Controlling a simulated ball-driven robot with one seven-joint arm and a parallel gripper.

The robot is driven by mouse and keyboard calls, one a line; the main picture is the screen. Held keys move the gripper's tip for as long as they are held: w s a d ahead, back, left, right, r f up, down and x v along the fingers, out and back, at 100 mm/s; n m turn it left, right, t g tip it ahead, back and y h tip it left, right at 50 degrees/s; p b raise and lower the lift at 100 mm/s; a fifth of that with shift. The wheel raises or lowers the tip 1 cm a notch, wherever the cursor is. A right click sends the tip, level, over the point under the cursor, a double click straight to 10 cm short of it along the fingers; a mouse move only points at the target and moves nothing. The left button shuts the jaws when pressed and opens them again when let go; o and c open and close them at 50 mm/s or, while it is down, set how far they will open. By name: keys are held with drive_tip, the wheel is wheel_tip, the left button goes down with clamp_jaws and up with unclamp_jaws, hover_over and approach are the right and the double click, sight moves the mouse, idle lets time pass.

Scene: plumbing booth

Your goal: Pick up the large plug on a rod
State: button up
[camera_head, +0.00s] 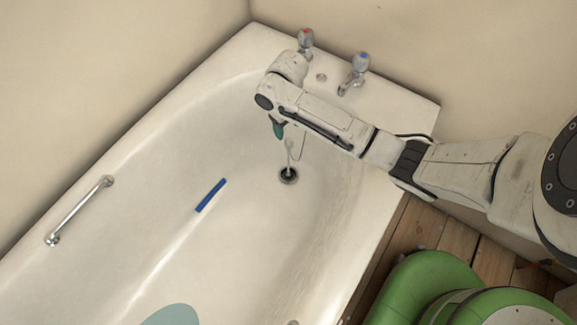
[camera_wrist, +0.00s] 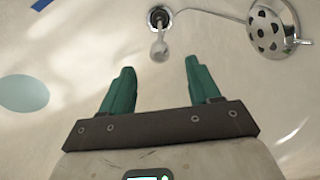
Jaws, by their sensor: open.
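The large plug on a rod (camera_head: 289,175) stands in the bathtub floor, at the drain. Its pale rod rises from a dark round base to a rounded end. In the wrist view the plug's rounded end (camera_wrist: 160,51) shows just beyond the fingertips, roughly centred between them. My gripper (camera_wrist: 158,70) is open, with two green fingers and nothing between them. In the head view one green fingertip of my gripper (camera_head: 278,131) shows above and slightly left of the plug. The other finger is hidden there. How far the fingers are from the rod is hard to tell.
The white bathtub (camera_head: 110,165) surrounds the plug. A round overflow plate (camera_wrist: 265,38) with a lever is at the upper right of the wrist view. Two taps (camera_head: 355,72) stand on the rim. A blue strip (camera_head: 210,195) lies on the tub floor; a grab bar (camera_head: 80,210) is left.

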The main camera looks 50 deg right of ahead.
sight(289, 139)
wheel_tip(289, 139, down, 5)
drive_tip(key=shift+s+f+b, duration=0.1)
drive_tip(key=shift+f+b, duration=0.1)
drive_tip(key=shift+b, duration=0.55)
wheel_tip(289, 139, down, 5)
drive_tip(key=b, duration=0.2)
drive_tip(key=shift+s+a+f+b, duration=0.1)
drive_tip(key=shift+s+b, duration=0.05)
drive_tip(key=shift+b, duration=0.2)
drive_tip(key=shift+c, duration=0.3)
clamp_jaws()
